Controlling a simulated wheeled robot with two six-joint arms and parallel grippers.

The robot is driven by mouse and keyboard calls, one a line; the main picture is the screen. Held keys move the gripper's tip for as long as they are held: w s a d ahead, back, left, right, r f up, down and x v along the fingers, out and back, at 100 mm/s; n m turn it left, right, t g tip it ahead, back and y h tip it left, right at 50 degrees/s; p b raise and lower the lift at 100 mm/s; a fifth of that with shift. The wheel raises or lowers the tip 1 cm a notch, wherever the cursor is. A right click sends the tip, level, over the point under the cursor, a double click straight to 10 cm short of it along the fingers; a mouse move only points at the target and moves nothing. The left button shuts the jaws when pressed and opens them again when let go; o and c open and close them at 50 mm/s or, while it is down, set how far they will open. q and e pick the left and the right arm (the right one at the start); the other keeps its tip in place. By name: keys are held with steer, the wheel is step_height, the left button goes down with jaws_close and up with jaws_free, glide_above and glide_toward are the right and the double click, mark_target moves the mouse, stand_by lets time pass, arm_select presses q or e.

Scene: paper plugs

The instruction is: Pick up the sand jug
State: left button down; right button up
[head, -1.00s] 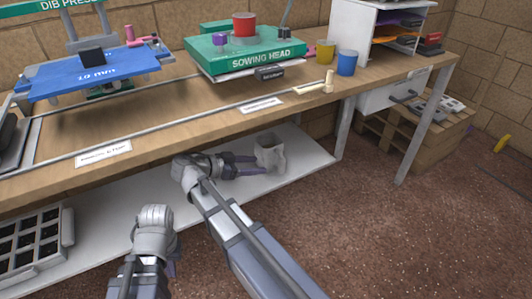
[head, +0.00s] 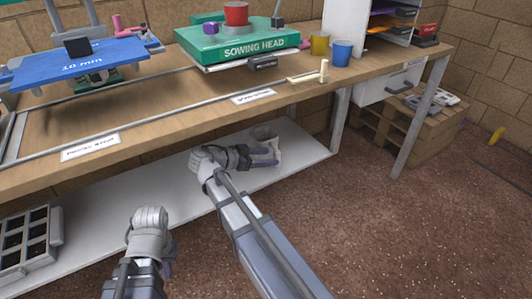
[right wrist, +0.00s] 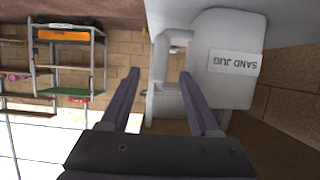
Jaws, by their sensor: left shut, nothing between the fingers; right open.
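The sand jug (head: 264,133) is a pale grey jug on the white lower shelf under the bench, partly hidden behind my right gripper. My right gripper (head: 272,157) is open at the jug. In the right wrist view its two purple fingers (right wrist: 160,80) stand on either side of the jug's narrow handle, with no closed grip on it. My left gripper (head: 170,268) is shut and empty, low in front of the shelf, its fingers mostly hidden by the wrist.
The wooden bench top (head: 200,108) overhangs the shelf (head: 120,195). A metal bench leg (head: 340,120) stands right of the jug. A blue cup (head: 342,52) and a yellow cup (head: 319,43) stand above. The floor in front is clear.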

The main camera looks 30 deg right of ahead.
mark_target(274, 158)
steer(key=b+x, duration=0.1)
steer(key=x, duration=0.1)
steer(key=b+x, duration=0.1)
steer(key=x, duration=0.1)
steer(key=shift+d+f, duration=0.1)
steer(key=shift+f, duration=0.3)
steer(key=shift+d, duration=0.25)
jaws_close()
